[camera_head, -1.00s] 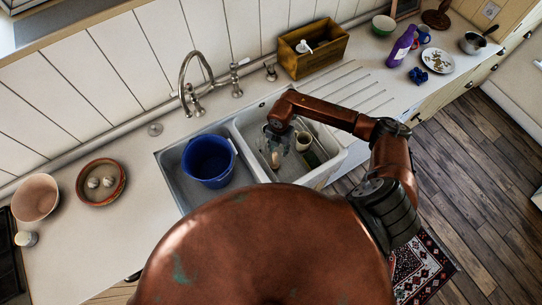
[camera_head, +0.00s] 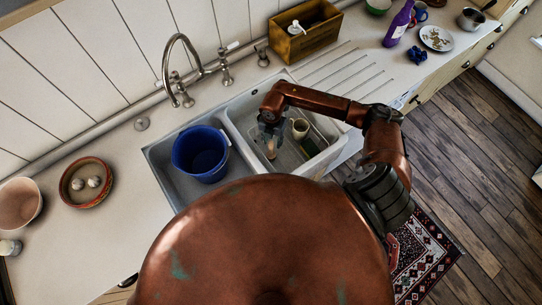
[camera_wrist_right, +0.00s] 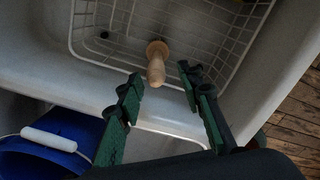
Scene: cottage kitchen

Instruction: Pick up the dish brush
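The dish brush, with a pale wooden handle (camera_head: 271,151), stands tilted in the right basin of the sink; its lower end is hard to make out. In the right wrist view the handle (camera_wrist_right: 156,68) points toward me, with a round wooden collar beyond it. My right gripper (camera_head: 270,136) is over the right basin, close to the handle. In the wrist view its two green fingers (camera_wrist_right: 160,78) are apart, with the handle's near end between and just beyond the tips. No grip on it shows. My left gripper is not in view.
A white wire rack (camera_wrist_right: 200,35) lines the basin. A cream mug (camera_head: 300,129) stands right of the brush. A blue bucket (camera_head: 201,154) with a white grip fills the left basin. The tap (camera_head: 183,70) and a wooden box (camera_head: 305,38) stand behind.

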